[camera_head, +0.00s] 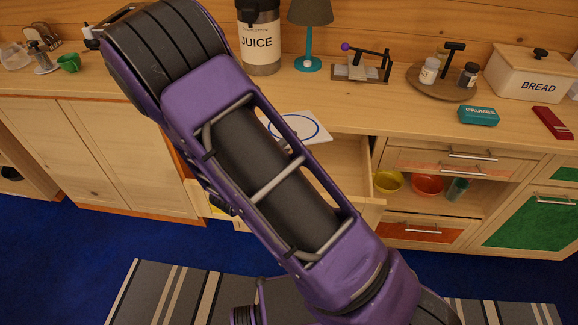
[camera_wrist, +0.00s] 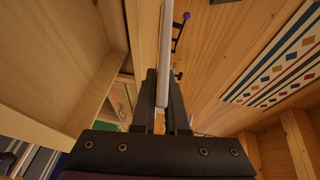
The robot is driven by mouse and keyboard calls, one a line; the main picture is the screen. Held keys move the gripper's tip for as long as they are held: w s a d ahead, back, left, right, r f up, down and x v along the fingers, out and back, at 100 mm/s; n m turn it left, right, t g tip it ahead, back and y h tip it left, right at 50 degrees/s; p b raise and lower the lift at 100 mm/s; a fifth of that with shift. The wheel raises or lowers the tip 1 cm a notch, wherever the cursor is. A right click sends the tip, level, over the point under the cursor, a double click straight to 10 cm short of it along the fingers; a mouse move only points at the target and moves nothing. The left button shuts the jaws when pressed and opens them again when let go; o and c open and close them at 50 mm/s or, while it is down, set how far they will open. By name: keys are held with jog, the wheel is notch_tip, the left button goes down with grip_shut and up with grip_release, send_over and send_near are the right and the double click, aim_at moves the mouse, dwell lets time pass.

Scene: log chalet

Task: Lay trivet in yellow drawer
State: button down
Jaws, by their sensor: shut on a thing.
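The trivet (camera_head: 300,128), a white square plate with a blue ring, shows beside my arm in the head view, near the counter's front edge. In the wrist view the trivet (camera_wrist: 165,50) is seen edge-on between the fingers of my gripper (camera_wrist: 164,88), which is shut on it. The open drawer (camera_head: 345,165) lies below and partly behind my arm. Its inside is bare light wood where visible, and a sliver of yellow shows at its front left. The drawer (camera_wrist: 70,95) appears to be the wooden box at left in the wrist view. My arm hides most of the drawer front.
A juice dispenser (camera_head: 259,38), a teal lamp (camera_head: 309,40) and a small press-like device (camera_head: 361,66) stand on the counter behind. A tray (camera_head: 442,90) with jars and a bread box (camera_head: 532,74) are at right. Bowls (camera_head: 428,184) sit in an open shelf right of the drawer.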

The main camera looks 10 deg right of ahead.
jog(key=w+a+g, duration=0.1)
jog(key=a+g, duration=0.1)
jog(key=a, duration=0.5)
notch_tip(320, 180, down, 6)
jog(key=a+g+y+b, duration=0.1)
jog(key=a+b, duration=0.1)
jog(key=b, duration=0.2)
jog(key=f+b+x, duration=0.1)
jog(key=b+x, duration=0.1)
jog(key=x, duration=1.4)
jog(key=shift+s+f, duration=0.35)
jog(key=shift+f, duration=0.05)
jog(key=shift+f, duration=0.1)
jog(key=shift+a+f+b, duration=0.1)
jog(key=shift+f+b, duration=0.2)
jog(key=shift+f, duration=0.15)
jog(key=shift+f, duration=0.1)
jog(key=c, duration=0.9)
grip_release()
jog(key=shift+c, duration=0.2)
